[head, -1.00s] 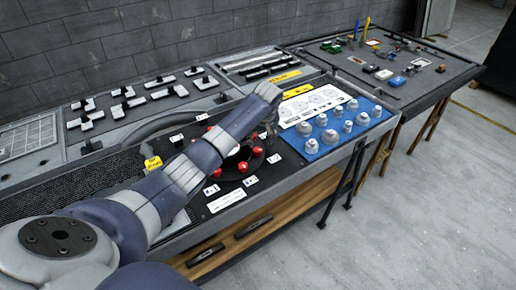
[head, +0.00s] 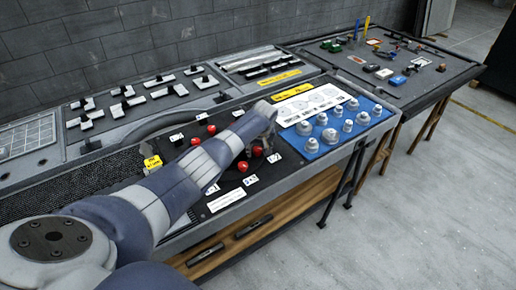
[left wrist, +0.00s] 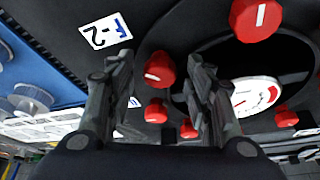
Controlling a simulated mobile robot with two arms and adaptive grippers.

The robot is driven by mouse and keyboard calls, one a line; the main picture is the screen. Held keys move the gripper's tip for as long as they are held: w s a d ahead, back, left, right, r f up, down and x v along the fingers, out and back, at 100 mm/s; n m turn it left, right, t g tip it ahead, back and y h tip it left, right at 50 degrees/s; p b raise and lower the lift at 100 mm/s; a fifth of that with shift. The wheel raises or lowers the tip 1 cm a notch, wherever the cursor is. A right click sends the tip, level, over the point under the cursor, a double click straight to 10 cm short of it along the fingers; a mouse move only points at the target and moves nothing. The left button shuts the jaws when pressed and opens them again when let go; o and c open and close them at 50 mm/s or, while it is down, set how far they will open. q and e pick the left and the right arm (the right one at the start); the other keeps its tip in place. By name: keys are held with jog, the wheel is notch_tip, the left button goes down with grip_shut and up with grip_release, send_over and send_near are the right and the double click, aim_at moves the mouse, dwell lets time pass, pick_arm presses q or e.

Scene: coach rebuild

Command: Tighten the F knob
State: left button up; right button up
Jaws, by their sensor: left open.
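Several red knobs sit on the black panel (head: 228,198); in the head view one red knob (head: 243,166) is just below my arm. My left gripper (left wrist: 159,62) is open, its two dark fingers spread. In the left wrist view a red knob (left wrist: 159,70) with a white mark shows between the fingers, without clear contact. A white label (left wrist: 105,32) with a blue letter, perhaps F, and "-2" lies beside the left finger. I cannot tell for certain which knob is F. The gripper tips are mostly hidden behind my arm in the head view. My right gripper is not in view.
A blue board (head: 326,146) with several grey knobs stands right of the black panel. Another table (head: 440,85) holds small parts. Floor at right is clear.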

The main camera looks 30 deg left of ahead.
pick_arm(q)
jog(key=c, duration=1)
jog(key=shift+c, duration=0.2)
